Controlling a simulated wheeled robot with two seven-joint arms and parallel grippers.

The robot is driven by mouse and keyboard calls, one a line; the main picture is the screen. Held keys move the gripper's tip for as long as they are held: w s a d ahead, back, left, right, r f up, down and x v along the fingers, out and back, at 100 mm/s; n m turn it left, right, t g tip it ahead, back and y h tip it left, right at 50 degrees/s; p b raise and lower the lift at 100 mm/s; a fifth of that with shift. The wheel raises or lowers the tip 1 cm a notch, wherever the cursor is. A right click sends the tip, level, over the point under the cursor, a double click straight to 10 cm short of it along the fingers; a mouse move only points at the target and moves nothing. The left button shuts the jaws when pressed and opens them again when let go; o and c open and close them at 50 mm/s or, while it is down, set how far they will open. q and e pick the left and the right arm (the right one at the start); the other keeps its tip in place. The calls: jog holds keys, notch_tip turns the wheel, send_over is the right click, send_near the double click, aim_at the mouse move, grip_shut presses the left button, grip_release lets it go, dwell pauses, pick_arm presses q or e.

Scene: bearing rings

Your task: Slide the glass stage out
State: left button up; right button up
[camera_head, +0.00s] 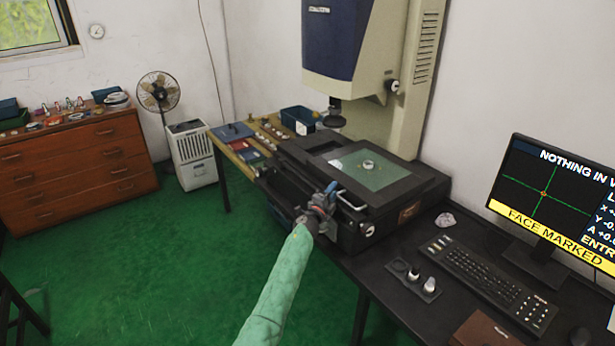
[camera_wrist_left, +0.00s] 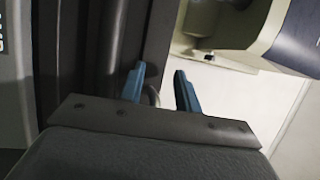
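The glass stage (camera_head: 352,182) is a greenish pane in a dark frame on top of the measuring machine, with a small metal ring (camera_head: 368,166) on it. A pale bar handle (camera_head: 350,200) is at the front of the stage. My left gripper (camera_head: 328,192) is at the machine's front edge, just left of this handle. In the left wrist view its two blue fingers (camera_wrist_left: 159,72) stand apart. A small grey curved piece (camera_wrist_left: 152,95) shows between them, perhaps part of the handle; I cannot tell whether they touch it. My right gripper is out of view.
The machine's column and blue head (camera_head: 335,40) stand behind the stage. A blue bin (camera_head: 298,120) stands behind left. The green floor in front is clear.

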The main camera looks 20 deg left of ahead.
pick_arm(q)
jog(key=w+a+b, duration=0.2)
jog(key=w+a, duration=0.1)
jog(key=a, duration=0.1)
jog(key=w+a+b, duration=0.2)
jog(key=w+a, duration=0.1)
jog(key=a, duration=0.1)
jog(key=w+a+b, duration=0.2)
jog(key=w+a, duration=0.1)
jog(key=a, duration=0.1)
jog(key=shift+w+f+b, duration=0.15)
jog(key=shift+w+b, duration=0.15)
jog(key=shift+w+a, duration=0.35)
jog(key=shift+a, duration=0.15)
